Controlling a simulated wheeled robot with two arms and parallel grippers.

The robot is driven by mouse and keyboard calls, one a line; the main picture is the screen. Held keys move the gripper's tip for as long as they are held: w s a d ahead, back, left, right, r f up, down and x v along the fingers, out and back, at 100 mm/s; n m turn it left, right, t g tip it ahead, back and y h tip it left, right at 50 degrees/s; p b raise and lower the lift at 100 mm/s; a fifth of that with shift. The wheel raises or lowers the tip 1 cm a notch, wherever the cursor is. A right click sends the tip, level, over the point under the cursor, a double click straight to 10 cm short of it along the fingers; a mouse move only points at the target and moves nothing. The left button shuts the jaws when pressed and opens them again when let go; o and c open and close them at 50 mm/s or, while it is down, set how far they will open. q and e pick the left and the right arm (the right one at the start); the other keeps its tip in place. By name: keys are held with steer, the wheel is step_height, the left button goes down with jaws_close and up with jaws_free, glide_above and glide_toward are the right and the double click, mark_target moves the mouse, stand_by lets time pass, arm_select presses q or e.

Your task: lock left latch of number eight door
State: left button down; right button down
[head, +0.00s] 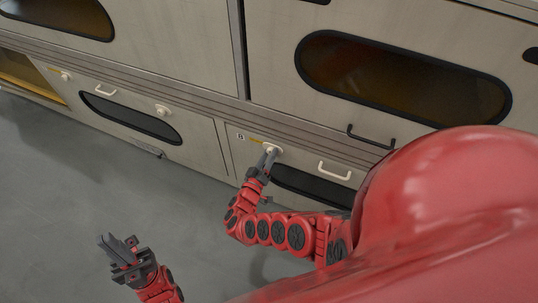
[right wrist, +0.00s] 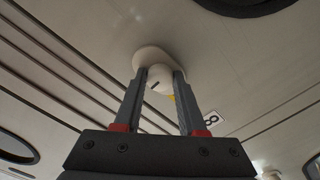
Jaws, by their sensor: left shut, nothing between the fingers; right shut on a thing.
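The number eight door (head: 240,165) is a beige panel low on the wall, with a dark rounded window (head: 300,183) and a number plate (head: 241,136). The plate also shows in the right wrist view (right wrist: 211,118). Its left latch (head: 274,148) is a cream knob at the panel's upper left. My right gripper (head: 268,159) is shut on this knob; in the right wrist view the knob (right wrist: 158,78) sits between the fingertips, with a short dark mark on its face. My left gripper (head: 118,249) is shut and empty, above the grey floor away from the doors.
A white handle (head: 335,171) is on the number eight door, right of the latch. A black handle (head: 371,137) sticks out above it. The neighbouring lower door has a white handle (head: 105,90) and a cream knob (head: 162,110). The floor (head: 60,190) at left is clear.

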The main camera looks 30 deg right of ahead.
steer(key=shift+c, duration=2.4)
jaws_free()
steer(key=v, duration=1.7)
steer(key=shift+s, duration=0.2)
steer(key=shift+a+f, duration=0.1)
